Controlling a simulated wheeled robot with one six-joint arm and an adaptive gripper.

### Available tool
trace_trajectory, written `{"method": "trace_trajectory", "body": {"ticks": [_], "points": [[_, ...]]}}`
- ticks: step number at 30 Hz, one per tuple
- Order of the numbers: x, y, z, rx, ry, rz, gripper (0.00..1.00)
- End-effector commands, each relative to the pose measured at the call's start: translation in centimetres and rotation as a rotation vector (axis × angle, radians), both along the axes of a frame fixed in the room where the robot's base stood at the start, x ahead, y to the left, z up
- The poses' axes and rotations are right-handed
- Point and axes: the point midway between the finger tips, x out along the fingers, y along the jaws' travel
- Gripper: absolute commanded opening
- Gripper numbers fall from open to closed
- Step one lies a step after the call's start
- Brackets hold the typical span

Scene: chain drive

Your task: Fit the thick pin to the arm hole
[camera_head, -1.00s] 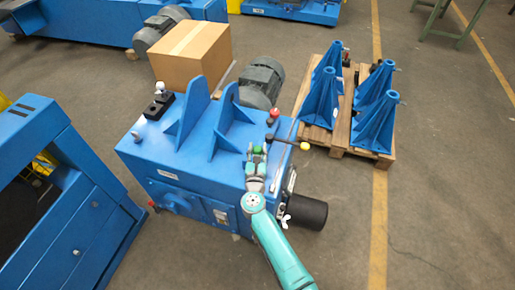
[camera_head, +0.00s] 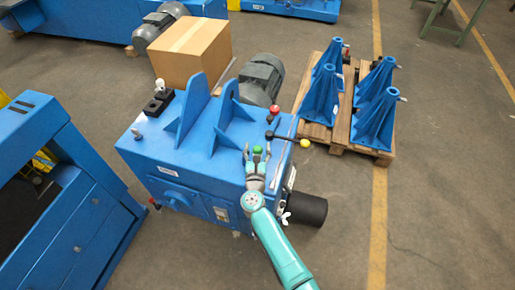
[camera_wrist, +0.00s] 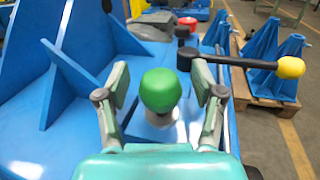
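A pin with a green round head (camera_head: 257,150) and a thick pale metal shank stands upright on the blue machine's top near its front right corner. In the wrist view, the green head (camera_wrist: 160,90) is centred between my fingers, with clear gaps on both sides. My gripper (camera_head: 256,156) is open and empty around it; it also shows in the wrist view (camera_wrist: 160,100). Just behind is a black lever arm (camera_head: 283,138) with a yellow ball end (camera_head: 305,143). The shank's lower end and any hole beneath it are hidden.
A red knob (camera_head: 274,110) stands behind the lever. A black block (camera_head: 158,103) with a white knob (camera_head: 159,84) sits at the machine's back left. Tall blue ribs (camera_head: 194,108) rise left of my gripper. A pallet with blue stands (camera_head: 375,120) is at right.

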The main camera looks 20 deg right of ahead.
Motion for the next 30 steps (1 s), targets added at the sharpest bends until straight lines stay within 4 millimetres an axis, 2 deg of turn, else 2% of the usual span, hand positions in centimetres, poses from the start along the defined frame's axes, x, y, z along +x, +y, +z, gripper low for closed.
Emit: {"method": "trace_trajectory", "body": {"ticks": [8,21,24,30], "points": [[-0.9,0.4,-0.2,0.000,0.002,0.001,0.68],[-8.4,3.3,-0.1,-0.001,0.001,0.003,0.68],[-9.7,3.8,-0.1,-0.001,0.001,0.002,0.68],[-11.1,4.3,-0.1,0.000,0.001,0.000,0.68]]}}
